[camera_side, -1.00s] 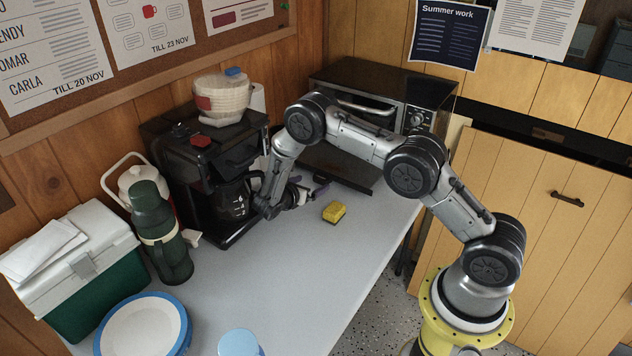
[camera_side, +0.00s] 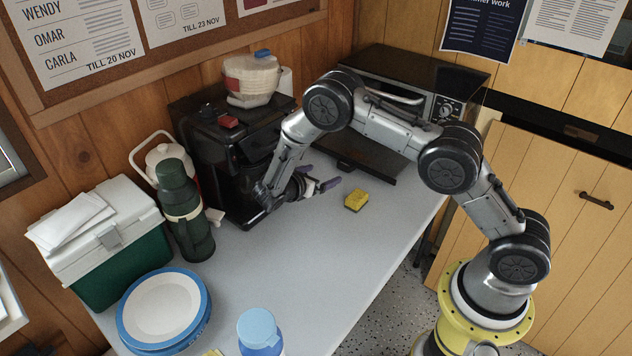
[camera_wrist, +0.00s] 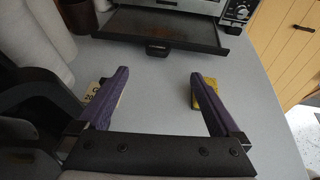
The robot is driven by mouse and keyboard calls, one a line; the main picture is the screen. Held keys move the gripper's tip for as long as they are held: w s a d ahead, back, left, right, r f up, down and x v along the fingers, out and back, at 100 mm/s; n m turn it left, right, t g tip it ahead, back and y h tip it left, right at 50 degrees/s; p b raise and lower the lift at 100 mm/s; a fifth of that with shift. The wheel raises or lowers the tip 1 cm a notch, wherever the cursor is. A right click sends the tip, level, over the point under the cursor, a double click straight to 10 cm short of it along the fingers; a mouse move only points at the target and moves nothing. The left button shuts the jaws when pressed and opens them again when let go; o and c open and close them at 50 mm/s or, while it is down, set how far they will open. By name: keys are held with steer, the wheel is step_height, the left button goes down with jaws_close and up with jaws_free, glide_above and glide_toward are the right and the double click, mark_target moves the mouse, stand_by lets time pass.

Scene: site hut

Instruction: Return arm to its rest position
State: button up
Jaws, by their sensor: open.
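My gripper (camera_side: 322,178) is low over the grey table (camera_side: 300,262), just right of the black coffee maker (camera_side: 222,155). It also shows in the wrist view (camera_wrist: 157,75), with two purple fingers wide apart and nothing held between them. My arm is bent, its elbow raised and its forearm reaching down to the table. A yellow sponge (camera_side: 356,201) lies to the right of the gripper in the side view. In the wrist view the sponge (camera_wrist: 206,90) is partly hidden behind the right finger.
A toaster oven (camera_side: 425,85) with its door lowered stands behind the gripper. A green flask (camera_side: 184,215), a green cool box (camera_side: 125,265), blue-rimmed plates (camera_side: 165,308) and a blue-capped bottle (camera_side: 258,328) stand on the left and front. The table's middle is clear.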

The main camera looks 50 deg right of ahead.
steer(key=s+a+r+m+g+y, duration=0.1)
steer(key=s+r+m+y, duration=0.2)
steer(key=s+r+m, duration=0.35)
steer(key=s+a+r+m+g+y, duration=0.1)
steer(key=s+r+m+y, duration=0.25)
steer(key=s+r, duration=0.55)
steer(key=s+a+r+m+t+y, duration=0.3)
steer(key=s+a+r+m, duration=0.1)
steer(key=s, duration=0.3)
steer(key=s+a+r+m+t+y, duration=0.3)
steer(key=s+a+r+m+y, duration=0.1)
steer(key=s, duration=0.4)
steer(key=shift+s+a+r+m, duration=0.3)
steer(key=shift+a+r+m, duration=0.25)
steer(key=shift+r, duration=0.1)
